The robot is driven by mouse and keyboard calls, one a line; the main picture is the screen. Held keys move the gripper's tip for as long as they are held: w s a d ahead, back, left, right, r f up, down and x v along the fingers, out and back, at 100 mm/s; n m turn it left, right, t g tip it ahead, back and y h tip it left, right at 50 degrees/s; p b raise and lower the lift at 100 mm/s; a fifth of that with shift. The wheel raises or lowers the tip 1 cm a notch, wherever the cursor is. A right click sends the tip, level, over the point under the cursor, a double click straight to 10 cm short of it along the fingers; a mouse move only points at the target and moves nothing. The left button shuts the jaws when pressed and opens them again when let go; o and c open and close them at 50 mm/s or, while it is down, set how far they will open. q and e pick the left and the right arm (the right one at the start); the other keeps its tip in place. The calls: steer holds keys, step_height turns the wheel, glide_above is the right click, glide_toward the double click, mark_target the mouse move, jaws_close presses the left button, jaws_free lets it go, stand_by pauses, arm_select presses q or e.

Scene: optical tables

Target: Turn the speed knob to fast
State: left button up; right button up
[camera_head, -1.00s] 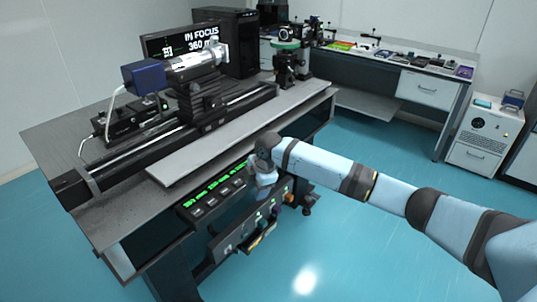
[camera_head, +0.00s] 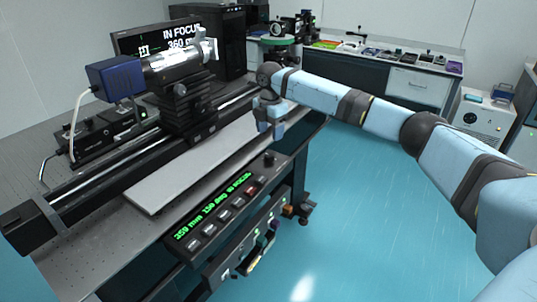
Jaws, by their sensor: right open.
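A black knob (camera_head: 269,158) stands at the right end of the control panel (camera_head: 222,210) on the table's front edge. Its setting is too small to read, and I cannot make out a speed label. The panel has a green-lit display and a row of push buttons, one of them red. My right gripper (camera_head: 271,136) points down above the knob, apart from it, over the table's front edge. It is open and appears empty. My left gripper is not in view.
A long black rail with a blue camera (camera_head: 115,77) and silver lens barrel runs behind the panel. A lower panel (camera_head: 245,245) with coloured knobs hangs below. A monitor (camera_head: 160,38) reads "IN FOCUS". The floor at right is clear.

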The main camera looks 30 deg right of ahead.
mark_target(269, 155)
step_height(269, 155, down, 9)
steer(key=shift+r+b, duration=0.1)
steer(key=shift+b, duration=0.4)
steer(key=c, duration=0.9)
